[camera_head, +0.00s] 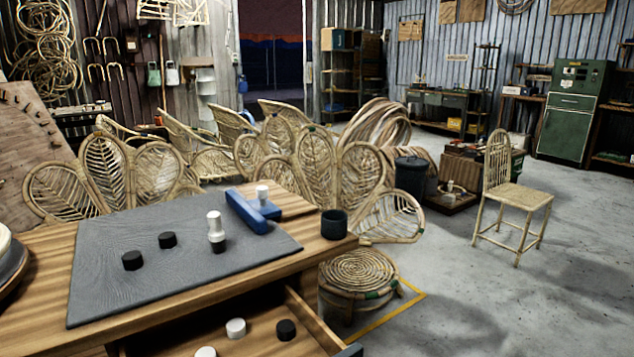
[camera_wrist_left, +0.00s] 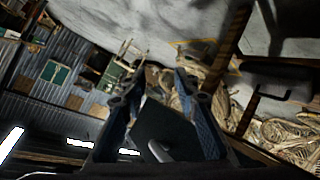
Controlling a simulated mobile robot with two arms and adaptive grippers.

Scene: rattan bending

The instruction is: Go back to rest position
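My left gripper (camera_wrist_left: 160,85) shows in the left wrist view, with its two blue-padded fingers spread apart. A dark flat shape and a pale bar show between the lower parts of the fingers; I cannot tell what they are. Nothing is visibly pinched between the fingertips. The left wrist view is tilted, with the corrugated wall on the left and the floor at the top. Neither gripper shows in the head view, and my right gripper is hidden from both views.
A wooden table bears a grey mat (camera_head: 115,290) with black pieces (camera_head: 132,260), a white-topped piece (camera_head: 215,226) and a blue block (camera_head: 246,211). A dark cup (camera_head: 334,224) stands at its edge. Below, a drawer (camera_head: 262,318) is open. Open floor (camera_head: 480,300) lies to the right.

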